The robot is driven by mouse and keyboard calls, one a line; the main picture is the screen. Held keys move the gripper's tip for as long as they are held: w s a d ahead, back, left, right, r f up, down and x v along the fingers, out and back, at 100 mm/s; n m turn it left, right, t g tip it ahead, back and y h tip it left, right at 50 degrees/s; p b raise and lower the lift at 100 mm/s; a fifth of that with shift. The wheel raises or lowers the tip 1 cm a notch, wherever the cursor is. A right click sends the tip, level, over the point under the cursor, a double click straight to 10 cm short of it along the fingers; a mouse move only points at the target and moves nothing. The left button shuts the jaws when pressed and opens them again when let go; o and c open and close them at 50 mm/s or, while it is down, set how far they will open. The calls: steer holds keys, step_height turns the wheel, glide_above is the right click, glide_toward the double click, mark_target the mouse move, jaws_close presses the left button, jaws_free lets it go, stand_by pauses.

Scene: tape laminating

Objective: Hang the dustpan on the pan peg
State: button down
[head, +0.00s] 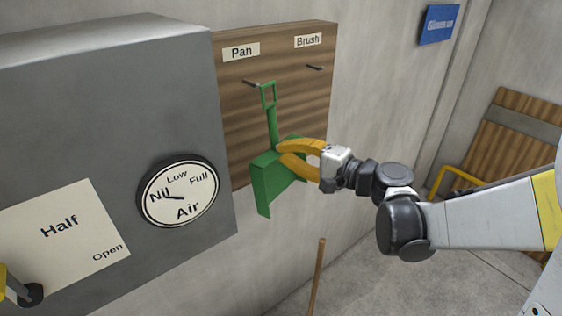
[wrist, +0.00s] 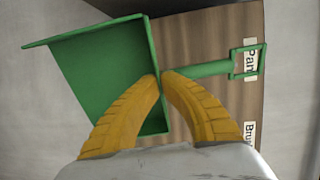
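The green dustpan (head: 275,178) is upright in front of the wooden board, pan down and handle up. My gripper (head: 281,154) is shut on it where the handle meets the pan; the wrist view shows both yellow fingertips (wrist: 161,75) meeting there. The handle's square loop (head: 268,95) is just right of the pan peg (head: 252,83), close to its tip. I cannot tell whether they touch; the peg does not visibly pass through the loop. In the wrist view, the loop (wrist: 248,62) overlaps the "Pan" label (wrist: 250,59) and the peg cannot be made out.
The wooden board (head: 290,70) also bears an empty peg (head: 314,67) under the "Brush" label. A grey cabinet (head: 100,90) with a round dial (head: 180,192) stands close on the left. A wooden stick (head: 317,275) rises below the dustpan.

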steer(key=shift+w, duration=0.5)
steer(key=shift+w+a+f+b, duration=0.25)
steer(key=shift+w+a, duration=0.65)
steer(key=shift+w, duration=0.35)
steer(key=shift+w+a+f+b, duration=0.15)
steer(key=shift+w+a+f, duration=0.15)
steer(key=shift+w+a, duration=0.75)
steer(key=shift+w+a+f+b, duration=0.25)
steer(key=shift+w+a, duration=0.45)
steer(key=shift+w, duration=0.75)
